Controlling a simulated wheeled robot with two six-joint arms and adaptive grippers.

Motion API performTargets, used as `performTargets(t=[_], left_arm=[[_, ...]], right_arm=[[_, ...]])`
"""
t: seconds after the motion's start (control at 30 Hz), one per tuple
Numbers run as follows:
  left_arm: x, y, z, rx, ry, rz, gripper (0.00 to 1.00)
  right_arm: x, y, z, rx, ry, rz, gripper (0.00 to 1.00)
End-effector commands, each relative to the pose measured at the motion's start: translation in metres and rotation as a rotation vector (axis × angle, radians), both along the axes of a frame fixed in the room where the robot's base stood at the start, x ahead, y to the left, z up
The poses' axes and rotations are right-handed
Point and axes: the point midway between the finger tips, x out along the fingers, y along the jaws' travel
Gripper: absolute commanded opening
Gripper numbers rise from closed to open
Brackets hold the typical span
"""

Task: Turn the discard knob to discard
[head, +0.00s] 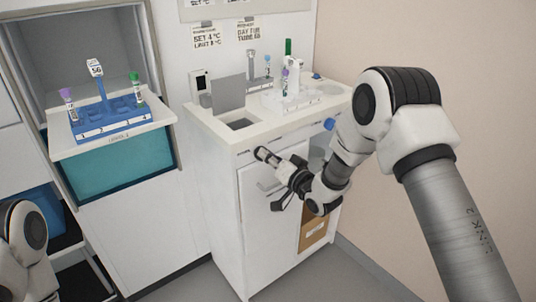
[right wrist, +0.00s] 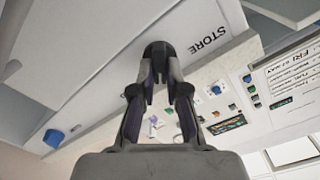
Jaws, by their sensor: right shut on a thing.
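The discard knob (head: 262,154) is a dark round knob on the upper front of the white cabinet (head: 215,205). In the right wrist view the knob (right wrist: 158,50) shows between my fingertips, beside the printed word STORE. My right gripper (head: 278,165) reaches the knob from the right and is shut on it; it also shows in the right wrist view (right wrist: 160,80). The fingers cover part of the knob, and I cannot tell which way it points. My left gripper is out of view; only a part of my left arm shows at the lower left.
A blue tube rack (head: 108,112) with capped tubes stands on a pull-out shelf at the left. The cabinet top holds a grey upright panel (head: 229,92), an opening and a white tube stand (head: 292,98). A blue knob (head: 329,124) sits right of my gripper.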

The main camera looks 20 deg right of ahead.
Motion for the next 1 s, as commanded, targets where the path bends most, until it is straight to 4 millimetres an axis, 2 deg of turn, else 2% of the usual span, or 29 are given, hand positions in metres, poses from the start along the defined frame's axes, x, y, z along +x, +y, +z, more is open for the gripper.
performTargets(t=[0.27,0.67,0.7,0.77,1.0], left_arm=[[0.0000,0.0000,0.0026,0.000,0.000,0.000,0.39],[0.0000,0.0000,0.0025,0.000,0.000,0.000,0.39],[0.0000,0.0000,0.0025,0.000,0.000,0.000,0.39],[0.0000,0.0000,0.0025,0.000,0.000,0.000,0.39],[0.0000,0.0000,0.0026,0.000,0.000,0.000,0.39]], right_arm=[[-0.0002,-0.0002,-0.0012,0.067,0.027,0.000,0.00],[-0.0003,-0.0002,-0.0016,0.074,0.029,0.000,0.00],[-0.0003,-0.0002,-0.0016,0.074,0.029,0.000,0.20],[-0.0002,-0.0002,-0.0016,0.074,0.029,0.000,0.39],[0.0000,-0.0003,-0.0008,0.073,0.027,0.001,0.39]])
